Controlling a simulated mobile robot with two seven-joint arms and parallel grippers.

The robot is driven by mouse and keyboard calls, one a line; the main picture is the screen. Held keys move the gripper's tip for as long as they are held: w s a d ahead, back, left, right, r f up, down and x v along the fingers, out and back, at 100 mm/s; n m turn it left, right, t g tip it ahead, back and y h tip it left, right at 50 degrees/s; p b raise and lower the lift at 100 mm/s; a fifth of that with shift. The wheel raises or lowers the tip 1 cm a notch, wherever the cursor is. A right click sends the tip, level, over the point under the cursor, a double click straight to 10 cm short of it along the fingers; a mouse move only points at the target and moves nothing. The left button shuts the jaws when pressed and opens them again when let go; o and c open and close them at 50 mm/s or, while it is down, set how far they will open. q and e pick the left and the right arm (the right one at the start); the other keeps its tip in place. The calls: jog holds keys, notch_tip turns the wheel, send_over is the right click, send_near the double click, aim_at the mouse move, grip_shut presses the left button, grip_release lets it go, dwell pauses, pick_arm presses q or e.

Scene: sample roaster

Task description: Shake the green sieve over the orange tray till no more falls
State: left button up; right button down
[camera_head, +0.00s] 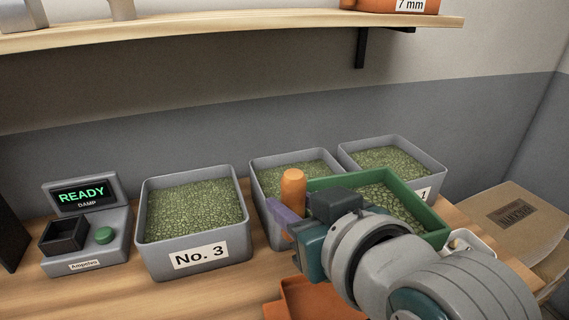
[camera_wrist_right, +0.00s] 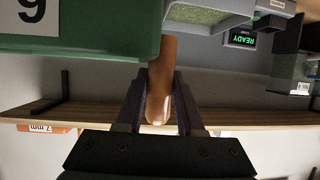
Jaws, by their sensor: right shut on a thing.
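The green sieve (camera_head: 415,196) is held up over the workbench at the right of the head view, with green beans in it. Its green wall (camera_wrist_right: 80,30) fills the upper left of the right wrist view. My right gripper (camera_head: 296,212) is shut on the sieve's orange-brown handle (camera_head: 293,186), which stands between both fingers in the wrist view (camera_wrist_right: 161,85). The orange tray (camera_head: 318,297) lies on the bench below, partly hidden by my right arm. How much of the tray is under the sieve, and what lies in it, I cannot tell. My left gripper is not in view.
Grey bins of green beans, one marked No. 3 (camera_head: 197,255), stand behind and left of the sieve. A moisture meter (camera_head: 88,240) reads READY at the left. A cardboard box (camera_head: 515,222) is at the right. A shelf (camera_head: 230,32) runs above.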

aim_at(285, 236)
jog(key=shift+r, duration=0.65)
jog(key=shift+s+a+f+b, duration=0.1)
jog(key=shift+a+f+b, duration=0.1)
jog(key=shift+f+b, duration=0.45)
jog(key=shift+w+a+f+b, duration=0.15)
jog(key=shift+f+b, duration=0.25)
jog(key=shift+f, duration=0.5)
jog(key=shift+s+a+f+b, duration=0.2)
jog(key=shift+f+b, duration=0.35)
jog(key=shift+f, duration=0.2)
pick_arm(q)
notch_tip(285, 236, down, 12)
jog(key=b, duration=0.9)
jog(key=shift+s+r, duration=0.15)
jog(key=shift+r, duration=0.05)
pick_arm(e)
notch_tip(285, 236, down, 11)
jog(key=a, duration=0.2)
jog(key=shift+s+a, duration=0.25)
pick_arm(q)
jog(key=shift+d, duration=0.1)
pick_arm(e)
jog(key=shift+r, duration=0.1)
